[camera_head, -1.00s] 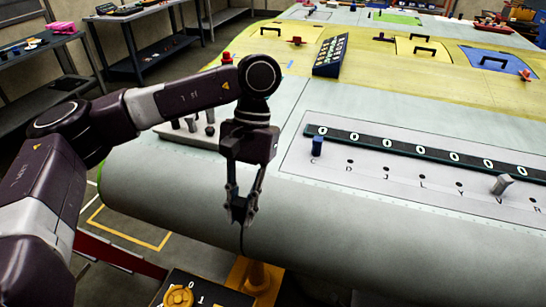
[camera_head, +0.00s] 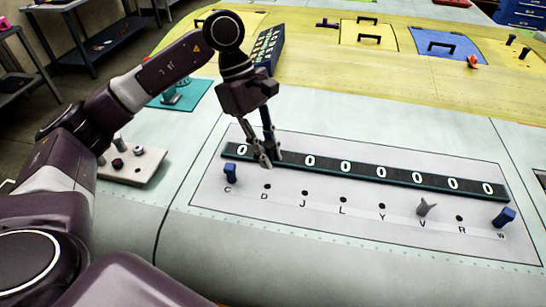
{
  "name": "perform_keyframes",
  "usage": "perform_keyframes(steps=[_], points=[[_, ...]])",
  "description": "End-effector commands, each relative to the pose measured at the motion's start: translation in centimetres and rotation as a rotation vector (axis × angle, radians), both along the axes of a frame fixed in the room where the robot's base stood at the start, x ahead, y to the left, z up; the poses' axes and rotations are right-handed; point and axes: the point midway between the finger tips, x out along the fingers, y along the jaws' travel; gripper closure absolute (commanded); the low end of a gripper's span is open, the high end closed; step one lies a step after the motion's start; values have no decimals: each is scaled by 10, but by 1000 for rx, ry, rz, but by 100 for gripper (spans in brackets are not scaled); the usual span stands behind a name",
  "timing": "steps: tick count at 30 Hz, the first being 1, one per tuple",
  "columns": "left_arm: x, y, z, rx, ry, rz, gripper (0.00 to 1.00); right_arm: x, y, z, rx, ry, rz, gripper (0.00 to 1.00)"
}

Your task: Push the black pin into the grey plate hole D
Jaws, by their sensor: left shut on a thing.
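The grey plate (camera_head: 330,226) lies on the pale wing skin, with a row of lettered holes. Hole D (camera_head: 267,186) is a bare dark hole, second from the left. My left gripper (camera_head: 265,161) is just behind hole D, above the black number strip (camera_head: 400,174). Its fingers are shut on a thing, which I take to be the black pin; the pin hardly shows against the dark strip. The gripper is apart from the hole. My right gripper is not in view.
A blue pin (camera_head: 230,173) stands at C, a grey pin (camera_head: 426,208) at V and another blue pin (camera_head: 503,218) at W. Holes between D and V are bare. A pale block (camera_head: 140,169) with several pegs is left of the plate. A dark keypad-like panel (camera_head: 268,48) stands behind.

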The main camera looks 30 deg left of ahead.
Motion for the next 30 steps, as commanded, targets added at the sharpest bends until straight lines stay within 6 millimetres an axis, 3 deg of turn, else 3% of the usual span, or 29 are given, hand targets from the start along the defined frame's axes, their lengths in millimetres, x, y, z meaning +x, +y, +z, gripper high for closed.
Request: perform_keyframes(steps=[3,9,21,30], points=[[0,1,-4,0,-1,9,100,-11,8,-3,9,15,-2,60],[0,1,-20,1,0,6,100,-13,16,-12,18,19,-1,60],[0,1,-60,1,1,5,100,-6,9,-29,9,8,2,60],[0,1,-64,1,-1,5,100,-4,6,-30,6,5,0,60]])
